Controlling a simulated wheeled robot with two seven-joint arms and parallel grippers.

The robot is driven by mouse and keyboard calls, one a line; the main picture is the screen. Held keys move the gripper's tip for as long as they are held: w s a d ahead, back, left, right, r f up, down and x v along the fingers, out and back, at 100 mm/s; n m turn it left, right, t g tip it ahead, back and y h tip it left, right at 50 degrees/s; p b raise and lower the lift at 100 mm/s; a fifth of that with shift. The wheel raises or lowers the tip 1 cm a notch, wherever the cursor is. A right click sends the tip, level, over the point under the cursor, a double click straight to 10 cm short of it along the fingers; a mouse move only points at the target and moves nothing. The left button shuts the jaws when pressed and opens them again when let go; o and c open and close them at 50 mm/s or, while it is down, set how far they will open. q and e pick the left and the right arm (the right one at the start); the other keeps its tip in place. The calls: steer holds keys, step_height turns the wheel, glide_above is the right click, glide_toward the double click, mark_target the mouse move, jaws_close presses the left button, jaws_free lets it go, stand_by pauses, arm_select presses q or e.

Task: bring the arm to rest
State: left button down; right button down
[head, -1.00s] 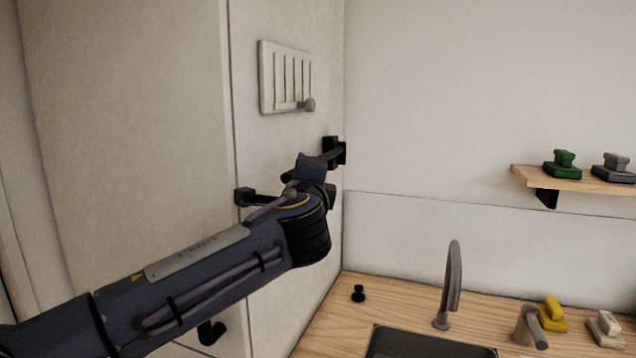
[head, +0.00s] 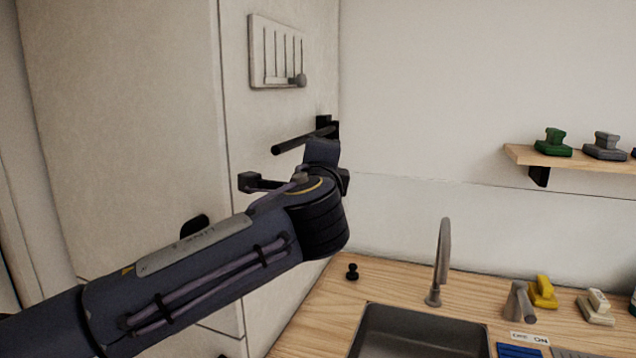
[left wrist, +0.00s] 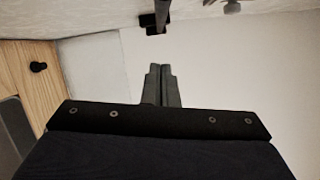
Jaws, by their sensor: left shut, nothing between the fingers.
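My left arm comes in from the left in the head view and ends in a dark wrist block (head: 322,152) in front of the pale wall panel. Its fingers are not clearly seen there. In the left wrist view my left gripper (left wrist: 160,72) is shut and empty, its two grey fingers side by side. The fingertips point toward a dark bar (left wrist: 162,10) and its black mount (left wrist: 148,22), with a small gap visible. In the head view the dark bar (head: 295,143) sticks out above my wrist. My right gripper is in neither view.
A slotted plate (head: 277,52) with a grey knob hangs above the bar. A black bracket (head: 258,182) sits left of my wrist. Below right are a wooden counter (head: 310,325), sink (head: 420,330), faucet (head: 441,260) and small black knob (head: 352,272). A shelf (head: 520,154) holds green and grey objects.

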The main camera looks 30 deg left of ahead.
arm_select(q)
steer(key=shift+s+a+v, duration=0.3)
steer(key=shift+a+v, duration=0.15)
steer(key=shift+v, duration=2.25)
steer(key=s+a+f+n+g+h+p, duration=0.1)
steer(key=s+f+n+g+h, duration=0.15)
steer(key=f, duration=0.75)
steer(key=s+f+n+g+h, duration=0.2)
steer(key=s+f+g+h, duration=0.15)
steer(key=f, duration=0.65)
steer(key=s+d+f+n+g+h+p, duration=0.2)
steer(key=s+d+f+n+g+h, duration=0.2)
steer(key=s+d+f+n+h, duration=0.4)
steer(key=s+d+f+n, duration=0.3)
steer(key=s+f, duration=0.1)
steer(key=f, duration=0.2)
steer(key=shift+d+f, duration=0.25)
steer(key=shift+d, duration=0.1)
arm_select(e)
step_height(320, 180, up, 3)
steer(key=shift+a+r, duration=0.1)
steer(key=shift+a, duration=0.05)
